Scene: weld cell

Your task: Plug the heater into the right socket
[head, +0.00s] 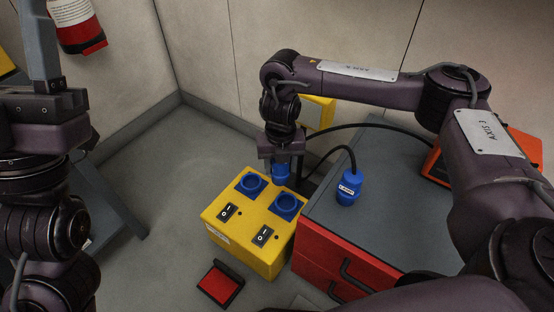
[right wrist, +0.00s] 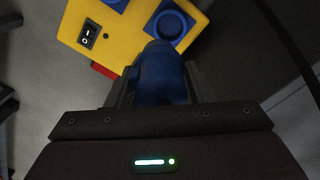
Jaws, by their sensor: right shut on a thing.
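A yellow socket box (head: 225,214) stands on the floor with a left blue socket (head: 251,183) and a right blue socket (head: 286,206). My right gripper (head: 281,164) is shut on a blue plug (head: 281,174), held above the box's back edge near the right socket. In the right wrist view the held plug (right wrist: 160,78) is between the fingers, just below the right socket (right wrist: 172,27) in the picture. Its label is hidden. A second blue plug (head: 348,190) stands on the grey cabinet, its label too small to read. My left gripper (head: 40,80) is at the left edge, its jaw opening unclear.
The grey-topped cabinet with red drawers (head: 335,255) stands right of the box. Black cables (head: 345,129) run behind my right gripper. An orange device (head: 437,165) is partly hidden by my right arm. A red pedal (head: 218,284) lies before the box. Floor left of the box is clear.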

